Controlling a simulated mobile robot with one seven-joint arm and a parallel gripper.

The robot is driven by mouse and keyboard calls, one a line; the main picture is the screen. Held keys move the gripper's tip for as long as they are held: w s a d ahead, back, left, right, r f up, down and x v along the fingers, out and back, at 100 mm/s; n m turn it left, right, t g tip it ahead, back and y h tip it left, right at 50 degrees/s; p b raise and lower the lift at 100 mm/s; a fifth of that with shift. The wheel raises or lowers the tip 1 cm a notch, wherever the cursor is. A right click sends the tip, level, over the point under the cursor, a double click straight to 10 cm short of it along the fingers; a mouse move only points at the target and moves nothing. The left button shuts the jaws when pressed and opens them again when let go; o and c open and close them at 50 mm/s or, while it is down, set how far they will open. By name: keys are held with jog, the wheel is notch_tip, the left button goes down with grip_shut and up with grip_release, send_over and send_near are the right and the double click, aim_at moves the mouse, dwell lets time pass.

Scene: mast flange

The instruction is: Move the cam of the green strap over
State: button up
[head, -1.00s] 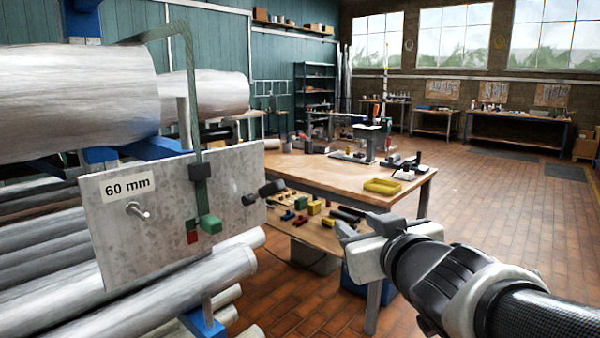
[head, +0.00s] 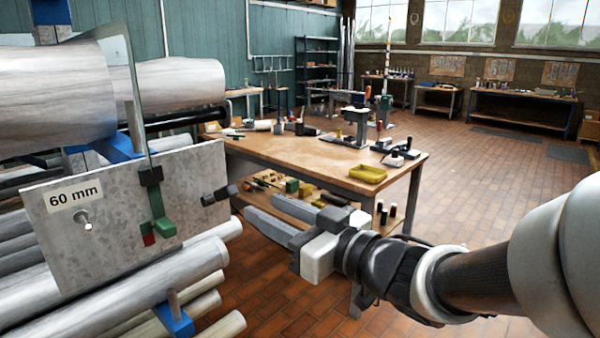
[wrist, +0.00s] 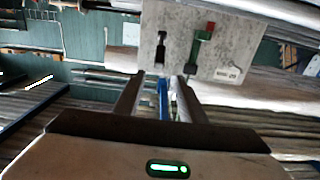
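In the wrist view the plate (wrist: 180,62) appears upside down, with the cam (wrist: 203,35) right of centre. My gripper (head: 262,206) is open and empty, right of the plate and apart from the cam. Its two fingers show spread in the wrist view (wrist: 160,80), pointing towards the plate.
A black knob-like piece (head: 219,195) juts from the plate's right edge, between cam and gripper. A metal pin (head: 84,218) sticks out under the label. Metal pipes (head: 170,285) lie below the plate. A wooden workbench (head: 300,155) with a yellow tray (head: 368,174) stands behind the gripper.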

aim_at(234, 190)
jog(key=p+x, duration=0.3)
jog(key=x, duration=1.1)
jog(key=shift+d, duration=0.1)
jog(key=shift+r, duration=0.1)
grip_shut()
